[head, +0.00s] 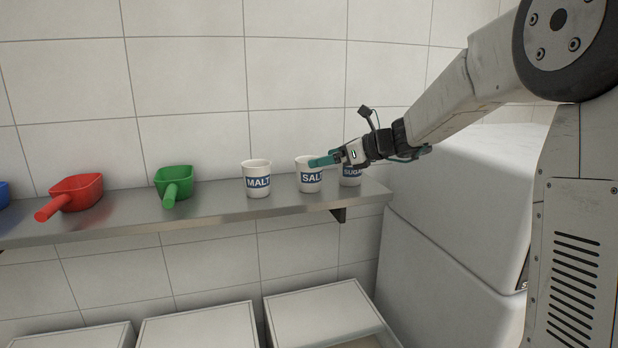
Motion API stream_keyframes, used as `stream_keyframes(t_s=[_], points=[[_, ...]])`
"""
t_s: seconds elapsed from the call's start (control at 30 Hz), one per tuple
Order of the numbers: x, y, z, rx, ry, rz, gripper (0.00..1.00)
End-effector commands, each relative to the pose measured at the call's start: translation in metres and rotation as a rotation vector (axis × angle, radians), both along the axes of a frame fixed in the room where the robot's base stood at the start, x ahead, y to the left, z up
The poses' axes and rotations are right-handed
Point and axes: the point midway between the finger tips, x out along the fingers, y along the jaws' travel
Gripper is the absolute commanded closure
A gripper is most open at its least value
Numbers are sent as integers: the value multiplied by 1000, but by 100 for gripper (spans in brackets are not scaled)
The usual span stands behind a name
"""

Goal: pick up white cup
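Three white cups with blue labels stand upright on a metal shelf (222,215). The cup marked MALT (257,168) is leftmost, the cup reading SAL, probably SALT, (309,187) is in the middle, and the SUGAR cup (350,181) is at the right. My gripper (325,160) comes in from the right with its teal fingertips in front of or over the rim of the middle cup. It partly hides the middle and right cups. I cannot tell whether it touches a cup, or how far its fingers are apart.
A green scoop (174,182) and a red scoop (75,193) lie on the shelf to the left, with a blue object (3,194) at the edge. White bins (200,326) stand below. A tiled wall is behind; a large white unit (445,250) stands right.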

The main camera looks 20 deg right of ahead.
Motion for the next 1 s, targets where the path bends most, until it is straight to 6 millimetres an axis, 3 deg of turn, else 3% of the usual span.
stream_keyframes(t_s=[0.5, 0.73, 0.9, 1.0], points=[[44, 39, -20, -4, 0, 5, 7], [45, 39, -20, -6, -1, 4, 7], [45, 39, -20, -6, -1, 4, 54], [45, 39, -20, -6, -1, 4, 55]])
